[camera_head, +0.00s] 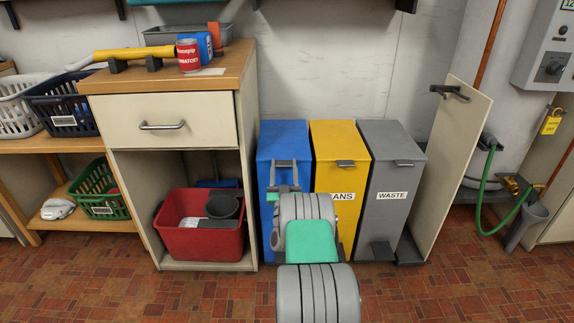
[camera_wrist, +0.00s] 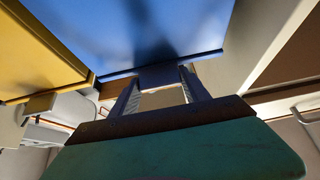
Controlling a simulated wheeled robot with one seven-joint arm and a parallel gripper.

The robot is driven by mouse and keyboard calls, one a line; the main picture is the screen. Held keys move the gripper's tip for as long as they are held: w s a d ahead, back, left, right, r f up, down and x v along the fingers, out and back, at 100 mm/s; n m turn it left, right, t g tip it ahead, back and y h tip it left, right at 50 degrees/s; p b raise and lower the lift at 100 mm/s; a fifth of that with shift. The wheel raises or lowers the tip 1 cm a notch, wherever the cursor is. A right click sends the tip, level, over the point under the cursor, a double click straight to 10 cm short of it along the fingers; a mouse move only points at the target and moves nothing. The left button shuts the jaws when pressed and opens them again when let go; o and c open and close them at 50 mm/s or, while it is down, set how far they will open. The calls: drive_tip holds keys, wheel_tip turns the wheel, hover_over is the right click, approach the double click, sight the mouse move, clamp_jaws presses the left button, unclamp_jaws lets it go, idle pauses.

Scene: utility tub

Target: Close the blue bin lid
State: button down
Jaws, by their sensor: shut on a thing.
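The blue bin (camera_head: 264,180) stands left of the yellow and grey bins. Its blue lid (camera_head: 284,138) looks flat and level with the neighbouring lids; whether a small gap is left at the front edge cannot be told. The lid also fills the top of the wrist view (camera_wrist: 165,35). My gripper (camera_head: 284,172) is at the front edge of the lid, its two fingers shut on the dark lid handle (camera_wrist: 158,75). My arm hides much of the bin's front.
The yellow bin (camera_head: 335,145) and grey waste bin (camera_head: 392,165) stand close on the right, beside an upright panel (camera_head: 452,165). A cabinet with a drawer (camera_head: 165,120) and a red tub (camera_head: 200,240) is on the left. The tiled floor in front is clear.

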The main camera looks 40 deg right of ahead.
drive_tip(key=shift+f, duration=0.45)
drive_tip(key=c, duration=0.8)
unclamp_jaws()
drive_tip(key=shift+o, duration=1.4)
drive_tip(key=shift+d, duration=0.1)
drive_tip(key=shift+r, duration=0.1)
drive_tip(key=shift+w, duration=0.1)
drive_tip(key=p+v, duration=0.1)
drive_tip(key=v, duration=0.7)
